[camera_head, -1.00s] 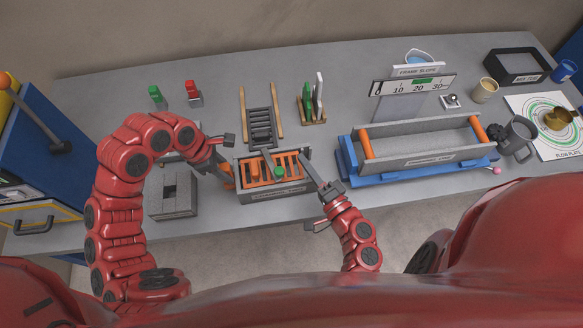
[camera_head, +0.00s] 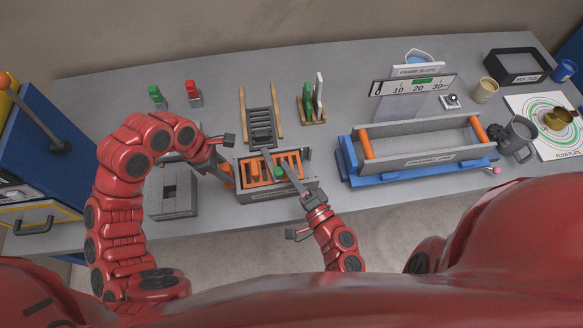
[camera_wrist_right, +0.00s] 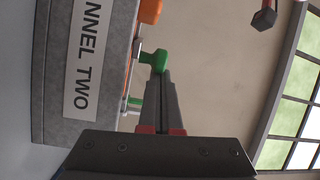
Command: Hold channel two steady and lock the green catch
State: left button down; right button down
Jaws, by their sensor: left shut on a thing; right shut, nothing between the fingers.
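Channel two (camera_head: 268,196) is a grey box with orange bars, near the table's front edge. Its "CHANNEL TWO" label shows in the right wrist view (camera_wrist_right: 88,62). My left gripper (camera_head: 229,172) is at the box's left end, shut on its orange handle (camera_head: 228,180); the fingers are partly hidden. The green catch (camera_head: 279,173) sits on the box's top. In the right wrist view the green catch (camera_wrist_right: 153,60) is right at the fingertips. My right gripper (camera_head: 292,172) is shut with nothing between its fingers, its tips at the catch; I cannot tell whether they touch.
A grey block (camera_head: 172,195) stands left of the box. A dark rack (camera_head: 261,128) lies behind it. A larger grey channel (camera_head: 425,143) on a blue base (camera_head: 352,178) stands to the right. Green and red pieces (camera_head: 193,92) stand at the back left.

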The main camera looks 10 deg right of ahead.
jog(key=shift+s+a+f, duration=0.1)
jog(key=shift+s+a, duration=0.4)
jog(key=shift+a, duration=0.4)
jog(key=d, duration=0.1)
jog(key=w+d, duration=0.1)
jog(key=d, duration=0.2)
jog(key=shift+w+r, duration=0.35)
jog(key=s+d, duration=0.1)
jog(key=s, duration=0.8)
jog(key=shift+s+d+f, duration=0.2)
jog(key=shift+f, duration=0.05)
pick_arm(q)
jog(key=c, duration=0.9)
grip_release()
